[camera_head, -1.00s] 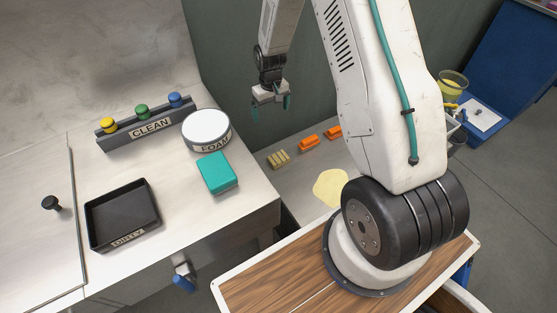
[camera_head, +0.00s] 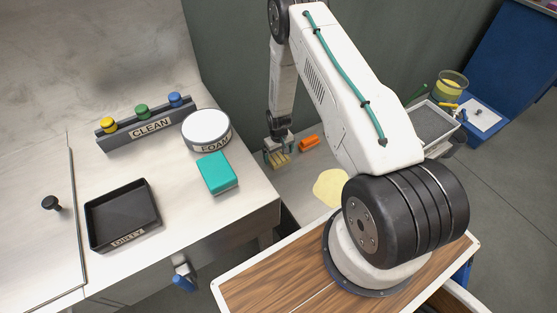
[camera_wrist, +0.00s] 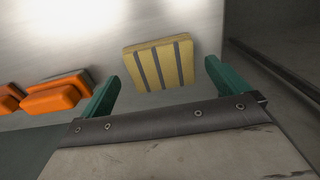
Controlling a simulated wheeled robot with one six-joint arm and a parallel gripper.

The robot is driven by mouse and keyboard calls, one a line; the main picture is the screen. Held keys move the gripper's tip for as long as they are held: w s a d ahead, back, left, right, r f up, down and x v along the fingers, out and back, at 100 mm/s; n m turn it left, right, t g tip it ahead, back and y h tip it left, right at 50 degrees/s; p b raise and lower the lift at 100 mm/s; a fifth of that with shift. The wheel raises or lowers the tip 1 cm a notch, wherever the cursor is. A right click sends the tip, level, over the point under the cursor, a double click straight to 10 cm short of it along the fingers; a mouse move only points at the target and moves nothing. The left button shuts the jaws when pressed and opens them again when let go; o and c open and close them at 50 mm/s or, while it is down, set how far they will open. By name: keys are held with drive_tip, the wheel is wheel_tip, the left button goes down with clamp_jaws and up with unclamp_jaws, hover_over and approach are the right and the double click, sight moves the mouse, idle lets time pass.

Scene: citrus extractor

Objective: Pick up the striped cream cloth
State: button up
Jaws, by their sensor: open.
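The striped cream cloth (camera_wrist: 158,65) is a folded, pale yellow square with dark grey stripes. It lies flat on the metal surface, and in the wrist view it sits ahead of and between my two green fingertips. My gripper (camera_wrist: 162,80) is open and empty, with a finger to either side of the cloth and no visible contact. In the head view my gripper (camera_head: 279,158) is low over the cloth (camera_head: 281,160) and partly hides it.
Orange blocks (camera_wrist: 52,95) lie left of the cloth in the wrist view. A pale yellow patch (camera_head: 330,188) is on the lower surface. The steel counter holds a teal sponge (camera_head: 217,172), a FOAM tub (camera_head: 207,130), a DIRTY tray (camera_head: 122,214) and a CLEAN rack (camera_head: 148,125).

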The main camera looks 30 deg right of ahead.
drive_tip(key=shift+f, duration=0.8)
drive_tip(key=c, duration=0.9)
drive_tip(key=shift+r, duration=0.15)
drive_tip(key=shift+r, duration=0.7)
wheel_tip(320, 180, up, 2)
drive_tip(key=shift+s+d+r, duration=0.1)
drive_tip(key=s+d, duration=0.2)
drive_tip(key=s, duration=0.3)
drive_tip(key=s+d, duration=0.2)
drive_tip(key=s, duration=0.2)
drive_tip(key=s+d+r, duration=0.1)
drive_tip(key=s+d, duration=0.1)
drive_tip(key=s, duration=0.3)
drive_tip(key=shift+s+r, duration=0.1)
drive_tip(key=shift+s, duration=0.25)
